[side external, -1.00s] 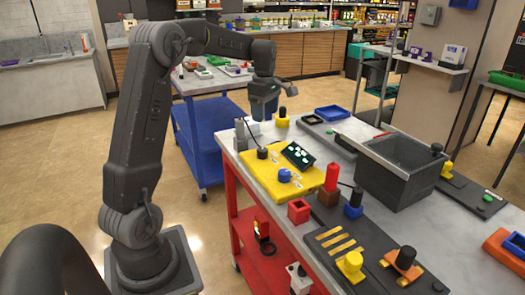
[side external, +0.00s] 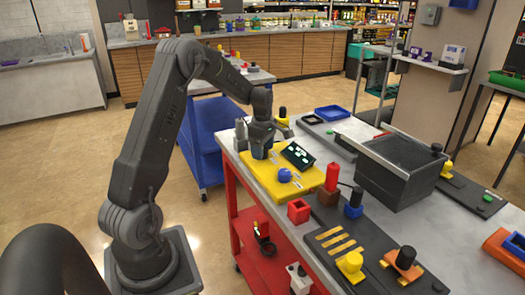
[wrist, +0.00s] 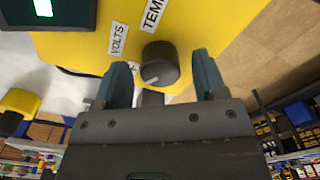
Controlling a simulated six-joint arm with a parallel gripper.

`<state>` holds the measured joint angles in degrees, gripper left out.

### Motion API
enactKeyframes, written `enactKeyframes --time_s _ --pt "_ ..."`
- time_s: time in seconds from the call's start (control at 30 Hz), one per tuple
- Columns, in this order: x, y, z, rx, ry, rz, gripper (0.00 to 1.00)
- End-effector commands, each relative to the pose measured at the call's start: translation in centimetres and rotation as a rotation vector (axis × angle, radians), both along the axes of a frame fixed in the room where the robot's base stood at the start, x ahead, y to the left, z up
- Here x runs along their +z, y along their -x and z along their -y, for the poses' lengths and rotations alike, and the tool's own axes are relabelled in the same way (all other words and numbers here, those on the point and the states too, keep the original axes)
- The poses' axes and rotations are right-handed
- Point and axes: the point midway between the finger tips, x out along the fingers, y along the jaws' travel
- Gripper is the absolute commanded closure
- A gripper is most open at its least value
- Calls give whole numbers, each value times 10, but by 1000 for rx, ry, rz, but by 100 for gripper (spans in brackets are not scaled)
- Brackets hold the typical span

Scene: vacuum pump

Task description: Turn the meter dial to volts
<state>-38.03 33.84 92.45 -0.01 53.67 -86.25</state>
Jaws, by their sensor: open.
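The meter dial (wrist: 163,60) is a round black knob with a white pointer mark, on a yellow panel (wrist: 75,48). In the wrist view its mark points to the lower left. The VOLTS label (wrist: 118,39) is left of and above the dial, and a label starting "TEM" (wrist: 152,14) is above it. Another label is mostly hidden by the left finger. My gripper (wrist: 160,68) is open, with one finger on each side of the dial and visible gaps.
A black display (side external: 298,155) and a blue knob (side external: 284,175) are on the panel, right of my gripper. A grey bin (side external: 400,178) and red cylinder (side external: 332,178) are farther right.

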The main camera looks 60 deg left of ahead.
Motion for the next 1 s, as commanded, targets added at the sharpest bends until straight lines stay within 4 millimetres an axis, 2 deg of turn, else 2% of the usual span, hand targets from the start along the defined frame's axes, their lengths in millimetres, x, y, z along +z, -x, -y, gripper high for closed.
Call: enactKeyframes --time_s 0.1,0.4,0.9,1.0 --pt "-7 0 0 0 1 -2 35" --pt "-8 0 0 0 1 -1 36" --pt "-8 0 0 0 0 0 84" --pt "-8 0 0 -2 0 0 84"
